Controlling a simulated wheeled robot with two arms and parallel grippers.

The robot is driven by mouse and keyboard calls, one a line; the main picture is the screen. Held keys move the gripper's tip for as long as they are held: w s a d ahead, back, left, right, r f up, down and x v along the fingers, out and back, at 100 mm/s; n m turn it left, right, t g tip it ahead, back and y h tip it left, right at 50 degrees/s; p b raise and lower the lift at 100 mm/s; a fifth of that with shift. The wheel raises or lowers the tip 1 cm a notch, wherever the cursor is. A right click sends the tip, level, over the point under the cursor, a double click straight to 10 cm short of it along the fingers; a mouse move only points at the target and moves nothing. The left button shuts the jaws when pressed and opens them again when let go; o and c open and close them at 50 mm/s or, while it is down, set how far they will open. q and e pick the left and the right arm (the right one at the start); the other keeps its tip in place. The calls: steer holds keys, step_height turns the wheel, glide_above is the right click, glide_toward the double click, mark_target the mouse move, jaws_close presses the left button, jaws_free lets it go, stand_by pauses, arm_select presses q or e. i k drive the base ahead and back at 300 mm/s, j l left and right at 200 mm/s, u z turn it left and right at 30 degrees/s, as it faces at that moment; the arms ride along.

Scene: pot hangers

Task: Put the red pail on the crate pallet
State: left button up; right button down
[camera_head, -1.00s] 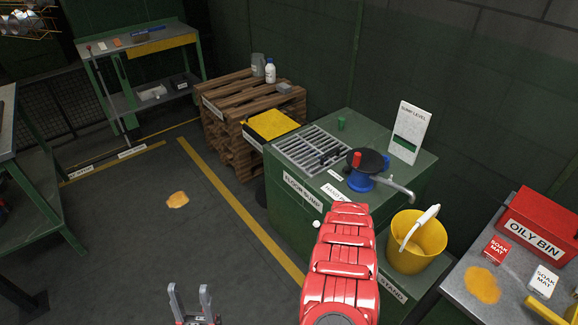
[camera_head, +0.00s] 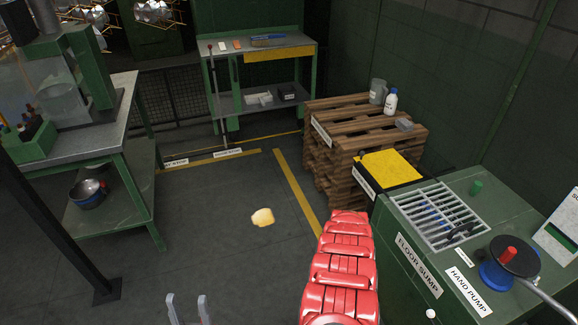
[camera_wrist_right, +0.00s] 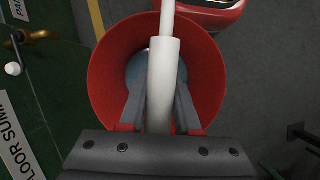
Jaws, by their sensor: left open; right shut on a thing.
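The red pail (camera_wrist_right: 205,68) shows from above in the right wrist view, with a white grip on its handle. My right gripper (camera_wrist_right: 160,75) is shut on this handle, and the pail hangs below it over the dark floor. Something pale blue-grey shows at the pail's bottom, partly hidden by the handle. I cannot make out the pail in the head view. The crate pallet (camera_head: 340,155), a stack of brown wooden pallets, stands right of centre in the head view. My left gripper (camera_head: 188,308) is open and empty at the bottom edge, over the floor.
A grey cup (camera_head: 377,91), a white bottle (camera_head: 390,101) and a grey block (camera_head: 404,124) stand on the pallet top, toward its right side. A yellow-topped box (camera_head: 388,168) and the green sump bench (camera_head: 410,222) are nearer.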

mark_target(354, 128)
steer(key=i+j+u, duration=0.1)
steer(key=i+u, duration=0.3)
steer(key=i, duration=1.05)
steer(key=i+j+z, duration=0.1)
steer(key=i+z, duration=0.3)
steer(key=i+j+z, duration=0.4)
steer(key=i, duration=0.15)
steer(key=i+j+z, duration=0.4)
steer(key=l, duration=0.1)
